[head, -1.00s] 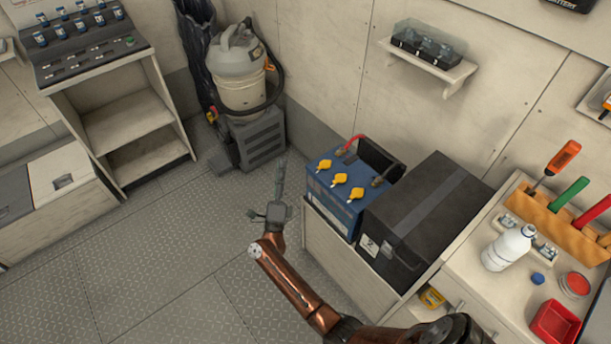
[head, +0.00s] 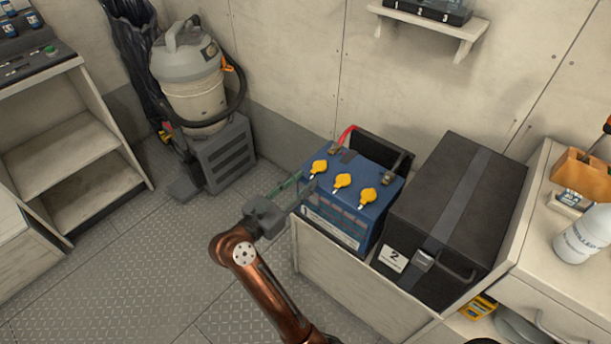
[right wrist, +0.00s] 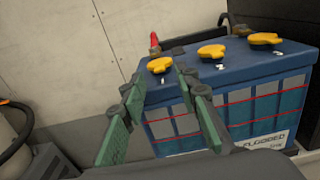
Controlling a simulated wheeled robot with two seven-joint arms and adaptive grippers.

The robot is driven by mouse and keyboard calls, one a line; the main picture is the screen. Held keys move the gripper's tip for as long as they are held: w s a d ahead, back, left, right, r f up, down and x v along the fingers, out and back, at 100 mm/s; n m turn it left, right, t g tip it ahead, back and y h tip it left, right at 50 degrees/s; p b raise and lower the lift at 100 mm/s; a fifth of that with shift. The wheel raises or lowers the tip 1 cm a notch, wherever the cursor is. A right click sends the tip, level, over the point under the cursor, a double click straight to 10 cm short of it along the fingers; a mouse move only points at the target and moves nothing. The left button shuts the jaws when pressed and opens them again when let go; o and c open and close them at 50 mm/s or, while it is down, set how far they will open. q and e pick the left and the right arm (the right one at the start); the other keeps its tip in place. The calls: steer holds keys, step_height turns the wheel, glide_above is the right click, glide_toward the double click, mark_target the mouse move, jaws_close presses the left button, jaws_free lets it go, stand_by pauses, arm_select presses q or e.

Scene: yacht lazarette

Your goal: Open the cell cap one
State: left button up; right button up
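The blue battery (head: 350,210) stands in a light bin, with three yellow cell caps in a row on its top. Cell cap one (head: 319,168) is the leftmost; the right wrist view shows it (right wrist: 160,65) seated above the printed number 1. Caps two (right wrist: 211,51) and three (right wrist: 265,39) sit to its right. My right gripper (head: 303,187) is at the battery's left front edge. In the right wrist view its green-padded fingers (right wrist: 160,78) are spread and empty, with cap one beyond and between the tips, apparently untouched. My left gripper is not in view.
A black box marked 2 (head: 448,215) stands right of the battery. A red cable (head: 346,137) and a black upright panel are behind the caps. A vacuum (head: 190,80) stands at the back left. The floor left of the battery is clear.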

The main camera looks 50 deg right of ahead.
mark_target(312, 173)
steer(key=shift+w+d+b, duration=0.2)
steer(key=shift+d+b, duration=0.25)
steer(key=shift+d, duration=1.3)
steer(key=shift+c, duration=0.7)
jaws_close()
